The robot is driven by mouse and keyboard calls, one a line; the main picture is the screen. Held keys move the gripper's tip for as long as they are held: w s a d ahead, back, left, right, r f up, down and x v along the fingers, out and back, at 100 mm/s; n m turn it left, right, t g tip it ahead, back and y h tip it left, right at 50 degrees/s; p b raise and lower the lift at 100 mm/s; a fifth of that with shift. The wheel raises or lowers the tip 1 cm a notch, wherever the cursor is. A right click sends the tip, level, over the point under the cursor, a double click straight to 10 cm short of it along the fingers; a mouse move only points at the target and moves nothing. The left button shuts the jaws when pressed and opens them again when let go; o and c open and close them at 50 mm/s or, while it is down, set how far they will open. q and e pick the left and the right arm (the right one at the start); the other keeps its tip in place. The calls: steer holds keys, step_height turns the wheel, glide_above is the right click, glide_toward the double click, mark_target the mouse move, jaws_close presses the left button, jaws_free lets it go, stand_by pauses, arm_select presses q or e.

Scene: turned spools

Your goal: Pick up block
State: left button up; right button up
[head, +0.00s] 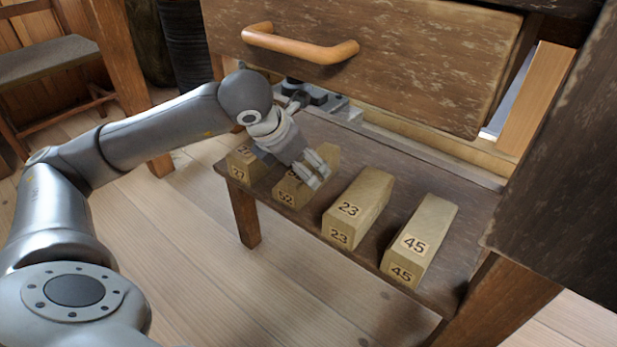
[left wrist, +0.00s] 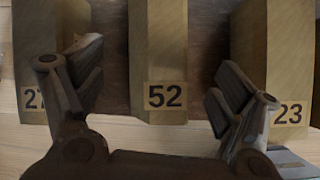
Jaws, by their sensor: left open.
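Several wooden blocks with number labels stand in a row on a low dark wooden shelf (head: 310,222). They are block 27 (head: 238,171), block 52 (head: 286,190), block 23 (head: 358,207) and block 45 (head: 420,240). My left gripper (head: 318,170) is over block 52 and hides part of its top. In the left wrist view, block 52 (left wrist: 158,55) lies centred between the two open fingers of the gripper (left wrist: 158,90), with block 27 (left wrist: 48,60) to the left and block 23 (left wrist: 278,65) to the right. I cannot tell whether the fingers touch block 52. My right gripper is not in view.
A wooden drawer front with an orange-brown handle (head: 300,46) hangs above the back of the shelf. A dark wooden panel (head: 560,170) stands close on the right. A wooden chair (head: 45,65) is at the far left. The plank floor (head: 220,280) in front is clear.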

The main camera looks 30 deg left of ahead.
mark_target(306, 164)
arm_select(q)
steer(key=shift+w, duration=0.45)
steer(key=b+x, duration=0.3)
steer(key=x, duration=0.2)
steer(key=c, duration=1.3)
